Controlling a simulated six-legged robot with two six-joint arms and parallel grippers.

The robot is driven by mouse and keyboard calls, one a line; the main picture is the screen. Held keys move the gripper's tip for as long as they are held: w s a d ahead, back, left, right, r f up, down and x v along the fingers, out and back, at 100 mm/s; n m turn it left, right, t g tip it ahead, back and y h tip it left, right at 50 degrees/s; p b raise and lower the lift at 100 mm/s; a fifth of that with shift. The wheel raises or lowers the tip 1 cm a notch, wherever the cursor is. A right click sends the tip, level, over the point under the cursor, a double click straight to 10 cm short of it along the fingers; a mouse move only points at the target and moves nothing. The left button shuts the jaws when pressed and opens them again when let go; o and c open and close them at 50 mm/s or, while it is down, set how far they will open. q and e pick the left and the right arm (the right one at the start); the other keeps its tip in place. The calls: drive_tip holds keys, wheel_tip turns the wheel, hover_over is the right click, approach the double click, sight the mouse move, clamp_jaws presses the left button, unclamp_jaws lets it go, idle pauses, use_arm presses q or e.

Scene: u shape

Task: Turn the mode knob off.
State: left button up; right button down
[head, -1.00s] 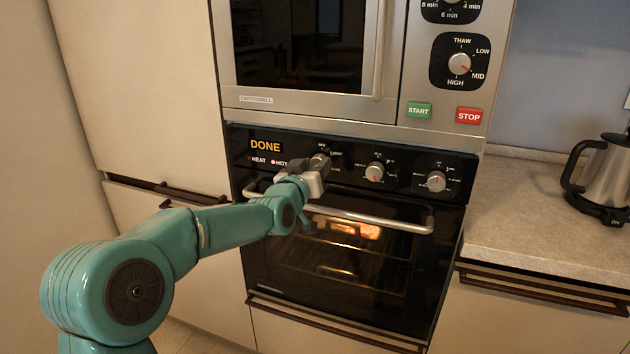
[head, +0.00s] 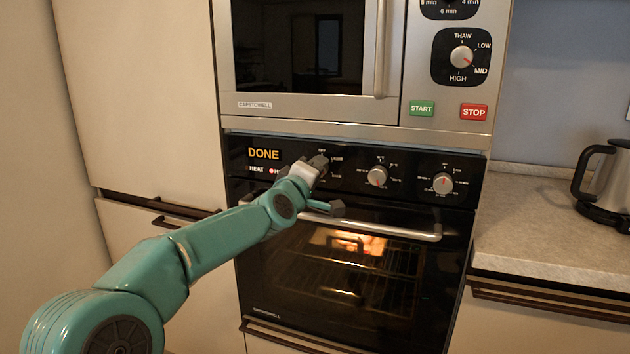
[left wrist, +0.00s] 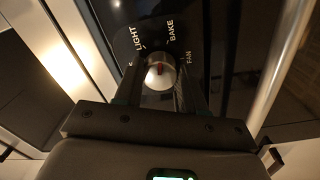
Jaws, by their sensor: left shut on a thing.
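The mode knob (left wrist: 160,72) is a silver knob with a red mark on the black oven panel (head: 410,180). In the left wrist view it sits between my two fingers, with LIGHT, BAKE and FAN printed around it. The angle of the red mark against the labels is hard to read. My left gripper (head: 320,165) is shut on the knob at the panel's left part and hides most of it in the head view; it also shows in the left wrist view (left wrist: 160,88). My right gripper is not in view.
Two more knobs, a middle one (head: 377,176) and a right one (head: 443,183), sit on the panel. The oven handle (head: 400,230) runs below. The display (head: 263,154) reads DONE. A microwave (head: 310,105) is above, and a kettle (head: 608,180) stands on the right counter.

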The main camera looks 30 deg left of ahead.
use_arm(q)
drive_tip(key=n+b, duration=0.1)
drive_tip(key=n, duration=0.3)
drive_tip(key=shift+n, duration=0.4)
drive_tip(key=n+b, duration=0.1)
drive_tip(key=n, duration=0.4)
drive_tip(key=shift+n, duration=0.3)
drive_tip(key=n, duration=0.5)
drive_tip(key=shift+y+b, duration=0.35)
drive_tip(key=shift+y, duration=0.05)
drive_tip(key=n, duration=0.5)
drive_tip(key=shift+n, duration=0.3)
drive_tip(key=o, duration=1.1)
drive_tip(key=shift+c, duration=0.2)
